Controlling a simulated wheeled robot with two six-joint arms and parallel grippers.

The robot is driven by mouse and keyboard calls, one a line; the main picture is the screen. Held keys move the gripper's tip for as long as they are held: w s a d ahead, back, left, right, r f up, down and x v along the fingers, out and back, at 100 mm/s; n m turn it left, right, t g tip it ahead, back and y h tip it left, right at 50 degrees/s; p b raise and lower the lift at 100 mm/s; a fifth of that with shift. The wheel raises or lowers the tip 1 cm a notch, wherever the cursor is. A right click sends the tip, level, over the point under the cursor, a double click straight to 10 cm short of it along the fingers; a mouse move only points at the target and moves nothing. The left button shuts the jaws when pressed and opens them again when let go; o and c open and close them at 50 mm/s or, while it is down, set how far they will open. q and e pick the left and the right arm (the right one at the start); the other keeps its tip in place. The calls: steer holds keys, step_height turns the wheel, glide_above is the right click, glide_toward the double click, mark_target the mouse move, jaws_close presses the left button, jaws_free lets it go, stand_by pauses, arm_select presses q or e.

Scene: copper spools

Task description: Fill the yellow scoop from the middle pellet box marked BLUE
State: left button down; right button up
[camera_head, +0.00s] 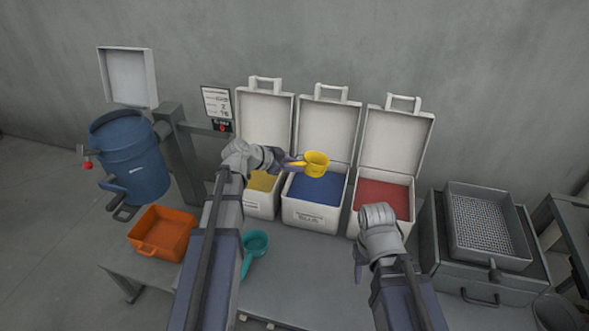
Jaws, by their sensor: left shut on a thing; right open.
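The yellow scoop (317,164) is held by its handle in my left gripper (291,163), which is shut on it. The scoop is over the middle pellet box (310,219), whose lid stands open and whose front carries a label. Blue pellets (316,189) fill much of that box. The scoop looks roughly level and above the pellets; I cannot see its inside well enough to tell what it holds. My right gripper (361,276) is open and empty, low in front of the right pellet box.
The box with yellow pellets (262,181) is at left and the box with red pellets (382,196) at right, both lids open. An orange bin (161,233), a teal scoop (256,243), a blue drum (133,160) and a sieve tray (487,226) stand around. Bare table lies in front.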

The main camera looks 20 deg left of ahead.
mark_target(305, 164)
arm_select(q)
steer(key=shift+w+d+f+g+p, duration=0.25)
steer(key=shift+w+d+g+p, duration=0.15)
steer(key=shift+w+d, duration=0.1)
steer(key=shift+w+d+f+g+y+p, duration=0.45)
steer(key=shift+w+d+f+g+y, duration=0.35)
steer(key=shift+w+d+f+y, duration=0.3)
arm_select(e)
step_height(305, 164, down, 8)
steer(key=b, duration=1)
steer(key=shift+f, duration=0.1)
arm_select(q)
step_height(305, 164, down, 11)
steer(key=w+d, duration=0.1)
steer(key=shift+w+d+r+b, duration=0.15)
steer(key=shift+b, duration=0.15)
arm_select(e)
steer(key=shift+f, duration=0.3)
